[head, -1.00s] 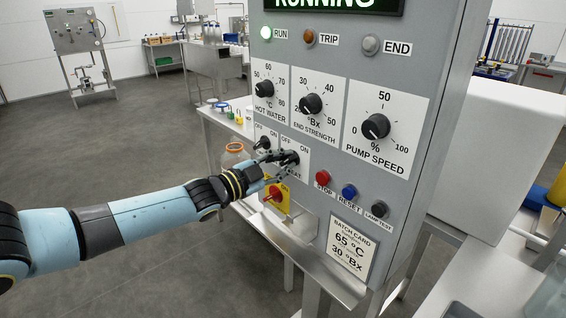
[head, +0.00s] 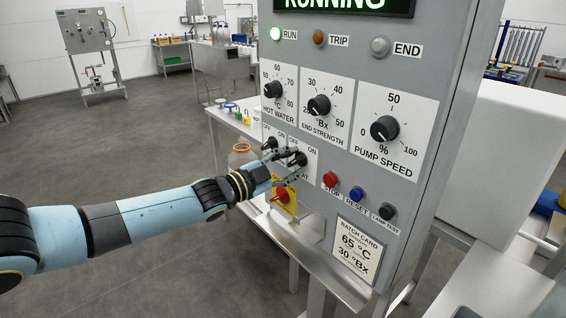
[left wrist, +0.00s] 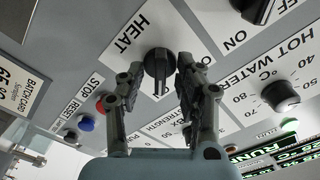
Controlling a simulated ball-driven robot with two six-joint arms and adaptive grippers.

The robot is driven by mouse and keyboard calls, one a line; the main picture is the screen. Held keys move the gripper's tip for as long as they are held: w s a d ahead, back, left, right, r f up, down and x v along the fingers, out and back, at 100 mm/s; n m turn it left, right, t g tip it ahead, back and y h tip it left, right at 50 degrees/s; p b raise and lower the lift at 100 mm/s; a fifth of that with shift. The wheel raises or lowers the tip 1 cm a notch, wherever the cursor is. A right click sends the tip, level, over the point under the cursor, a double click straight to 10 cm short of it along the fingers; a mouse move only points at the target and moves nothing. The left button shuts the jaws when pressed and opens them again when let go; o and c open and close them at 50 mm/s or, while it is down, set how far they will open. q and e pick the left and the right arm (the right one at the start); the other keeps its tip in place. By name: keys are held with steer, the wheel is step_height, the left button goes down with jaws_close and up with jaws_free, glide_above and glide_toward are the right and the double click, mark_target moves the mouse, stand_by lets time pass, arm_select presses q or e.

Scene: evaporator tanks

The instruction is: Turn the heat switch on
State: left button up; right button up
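The heat switch (left wrist: 158,66) is a black rotary knob with a raised handle on the grey panel, beside the word HEAT in the left wrist view. Its handle stands about upright in that picture. In the head view the switch (head: 299,158) is partly covered by my fingers, and its label is mostly hidden. My left gripper (left wrist: 160,74) is open, with one finger on each side of the knob and narrow gaps showing. In the head view this gripper (head: 286,164) reaches the panel from the left. My right gripper is not in view.
A similar OFF/ON switch (head: 270,143) sits close by on the left. A red switch on a yellow plate (head: 283,196) is just below my gripper. Stop (head: 330,179) and reset (head: 356,193) buttons are to the right. The RUN lamp (head: 276,34) is lit green.

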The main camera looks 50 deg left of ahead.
arm_select(q)
steer(key=s+a, duration=0.1)
steer(key=s, duration=1.1)
steer(key=shift+w, duration=0.1)
